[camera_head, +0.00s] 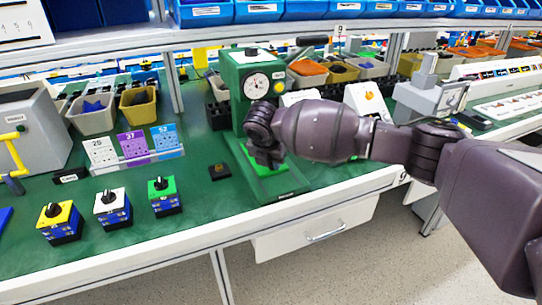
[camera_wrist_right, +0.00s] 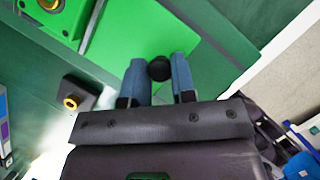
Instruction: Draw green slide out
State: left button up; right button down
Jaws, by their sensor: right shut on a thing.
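The green slide (camera_wrist_right: 128,32) is a flat bright green plate at the foot of the green dial press (camera_head: 236,95). In the head view, my right gripper (camera_head: 268,160) is lowered over the slide and hides most of it. In the right wrist view, the two blue-grey fingers of my right gripper (camera_wrist_right: 159,80) stand on either side of a round black knob (camera_wrist_right: 159,68) on the slide, shut on it. My left gripper is in neither view.
A small black block with a yellow ring (camera_head: 219,171) sits left of the press. Three rotary switches, yellow (camera_head: 58,222), white (camera_head: 112,208) and green (camera_head: 164,195), stand farther left. The bench front edge is close, with a drawer (camera_head: 318,230) below.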

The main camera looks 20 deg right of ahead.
jog(key=s+p, duration=0.2)
jog(key=s, duration=0.1)
jog(key=s+p, duration=0.3)
jog(key=s, duration=0.1)
jog(key=s+p, duration=0.2)
jog(key=s, duration=0.1)
jog(key=shift+s+d+r, duration=0.15)
jog(key=shift+s+r, duration=0.05)
jog(key=shift+r, duration=0.2)
jog(key=shift+s+f+p, duration=0.1)
jog(key=shift+s+p, duration=0.15)
jog(key=shift+p, duration=0.05)
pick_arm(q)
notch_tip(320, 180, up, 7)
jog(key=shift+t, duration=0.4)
pick_arm(e)
jog(key=shift+s+f, duration=0.15)
jog(key=shift+f, duration=0.3)
jog(key=c, duration=1.4)
grip_release()
jog(key=o, duration=0.5)
jog(key=shift+s+r, duration=0.1)
jog(key=shift+s, duration=0.1)
jog(key=shift+c, duration=0.2)
jog(key=shift+w, duration=0.1)
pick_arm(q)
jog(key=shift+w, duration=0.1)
